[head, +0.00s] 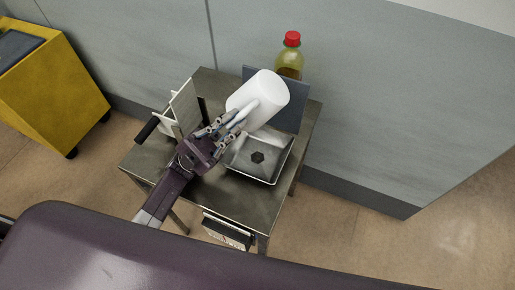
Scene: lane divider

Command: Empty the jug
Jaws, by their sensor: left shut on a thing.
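A white jug (268,94) is in the middle of the head view, tilted well over to the upper right above a small metal table (225,210). My left gripper (236,119) is shut on it, apparently at its handle side, and the fingers hide part of that side. The inside of the jug is turned away, so I cannot see its contents. Below the jug is a shallow metal basin (270,172) with a dark drain in the middle, partly covered by the jug and gripper. My right gripper does not show.
A bottle with a red cap (292,39) stands at the back behind a dark grey panel (291,112). A white rack-like object (183,107) stands at the table's left, beside a black handle (147,129). A yellow cart (50,90) is at far left. A wall closes off the back.

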